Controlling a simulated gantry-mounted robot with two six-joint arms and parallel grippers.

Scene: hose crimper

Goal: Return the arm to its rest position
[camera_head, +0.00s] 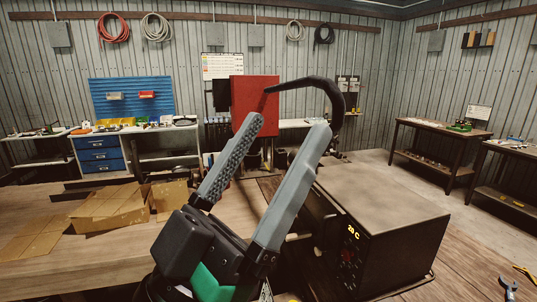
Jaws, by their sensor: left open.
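My left gripper (285,128) fills the middle of the head view. Its two grey fingers point up and to the right and stand apart, with nothing seen between them. Behind the fingertips is a red box-shaped machine (257,90), partly covered by them. A black curved hose (336,92) arches from the red machine's front to the right and down behind the right finger. I cannot tell whether the hose touches the finger. My right gripper is not in view.
A dark box with a lit display (400,245) stands close on the right of the wooden table (45,275). Cardboard pieces (115,205) lie on the left. Pliers (509,287) lie at the lower right corner. Workbenches (440,145) line the far walls.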

